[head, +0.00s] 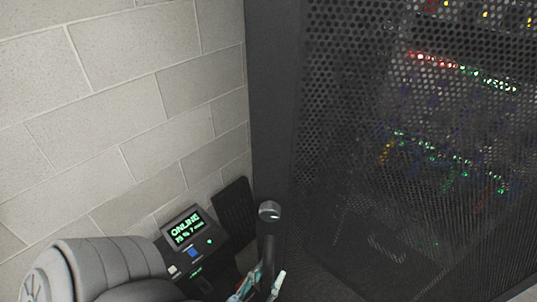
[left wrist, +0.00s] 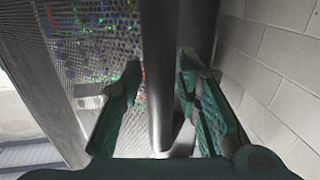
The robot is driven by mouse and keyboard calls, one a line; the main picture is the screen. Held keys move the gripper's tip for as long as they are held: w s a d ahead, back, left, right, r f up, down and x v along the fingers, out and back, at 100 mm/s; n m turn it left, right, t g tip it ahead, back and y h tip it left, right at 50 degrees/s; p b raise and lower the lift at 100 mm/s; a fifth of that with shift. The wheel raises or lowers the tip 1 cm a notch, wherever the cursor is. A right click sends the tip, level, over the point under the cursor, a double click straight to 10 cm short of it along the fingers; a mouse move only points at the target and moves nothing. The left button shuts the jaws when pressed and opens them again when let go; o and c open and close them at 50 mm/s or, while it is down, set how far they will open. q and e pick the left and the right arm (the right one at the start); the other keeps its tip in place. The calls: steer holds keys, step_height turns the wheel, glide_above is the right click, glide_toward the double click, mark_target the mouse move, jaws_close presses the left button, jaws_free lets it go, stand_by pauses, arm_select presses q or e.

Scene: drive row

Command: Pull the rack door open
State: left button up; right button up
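The rack door (head: 370,130) is a dark perforated panel filling the right of the head view, with coloured lights behind it. It looks closed, though its latch edge is not clear. A dark upright bar handle (head: 267,235) stands at its left side. My left gripper (head: 262,284) is at the handle's lower part, partly cut off by the bottom edge. In the left wrist view the handle (left wrist: 160,70) runs between the two spread teal fingers, with narrow gaps on both sides; contact is not clear. My right gripper is in neither view.
A grey block wall (head: 130,100) stands close on the left of the rack and also shows at the right of the left wrist view (left wrist: 275,70). A dark frame post (head: 272,100) lies between wall and door mesh. Room beside the wall is narrow.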

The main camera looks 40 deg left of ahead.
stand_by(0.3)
arm_select(q)
steer(key=s, duration=0.3)
steer(key=s+d, duration=0.1)
steer(key=s, duration=0.3)
steer(key=shift+s+d, duration=0.2)
steer(key=shift+s, duration=0.05)
steer(key=shift+c, duration=0.3)
